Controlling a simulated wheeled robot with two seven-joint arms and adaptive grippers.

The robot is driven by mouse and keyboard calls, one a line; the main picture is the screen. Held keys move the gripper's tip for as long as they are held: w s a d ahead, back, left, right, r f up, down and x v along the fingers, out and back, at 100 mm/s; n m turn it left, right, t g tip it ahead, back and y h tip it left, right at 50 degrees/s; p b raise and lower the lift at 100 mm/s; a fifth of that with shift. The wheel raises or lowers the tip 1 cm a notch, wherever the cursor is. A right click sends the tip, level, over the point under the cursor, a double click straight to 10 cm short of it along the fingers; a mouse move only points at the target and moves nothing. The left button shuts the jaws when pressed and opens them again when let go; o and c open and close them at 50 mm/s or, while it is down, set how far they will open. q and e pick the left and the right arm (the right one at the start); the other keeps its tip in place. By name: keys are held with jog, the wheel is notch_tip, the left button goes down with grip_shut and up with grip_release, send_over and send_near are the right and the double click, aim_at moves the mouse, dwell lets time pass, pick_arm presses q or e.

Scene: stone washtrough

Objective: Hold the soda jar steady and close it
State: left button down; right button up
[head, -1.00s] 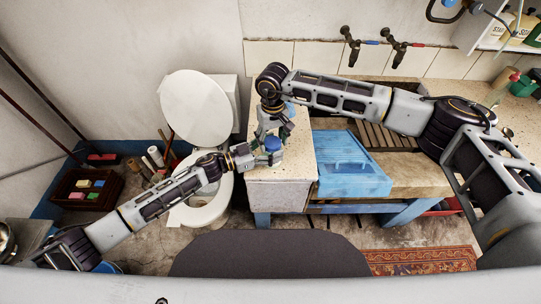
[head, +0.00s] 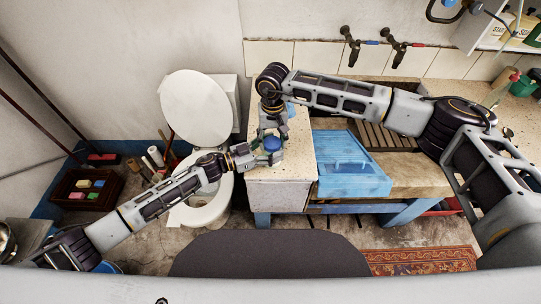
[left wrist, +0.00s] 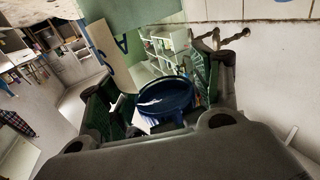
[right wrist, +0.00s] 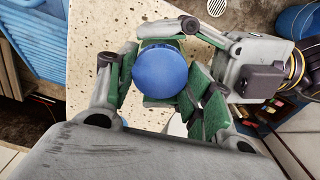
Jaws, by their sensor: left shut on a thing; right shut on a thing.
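The soda jar's round blue lid (head: 271,144) shows near the front edge of the speckled stone ledge. My left gripper (head: 266,156) comes in from the left, shut on the jar below the lid. The left wrist view shows a blue round body (left wrist: 165,100) between its fingers. My right gripper (head: 272,132) reaches down from behind, shut on the lid. The right wrist view shows the lid (right wrist: 160,73) from above, with green-padded fingers around it. Grippers and lid hide most of the jar, so I cannot tell how tightly the lid sits.
A blue washboard-like piece (head: 352,165) stands right of the ledge (head: 285,178), beside the trough. Another blue item (head: 290,109) is partly hidden behind my right gripper. A toilet (head: 197,110) stands to the left, and taps (head: 395,50) are on the back wall.

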jog(key=shift+s+a, duration=0.1)
jog(key=o, duration=1.1)
jog(key=shift+r, duration=0.1)
jog(key=shift+r, duration=2.15)
jog(key=shift+r, duration=0.1)
jog(key=shift+r+n, duration=1.6)
jog(key=shift+r, duration=0.05)
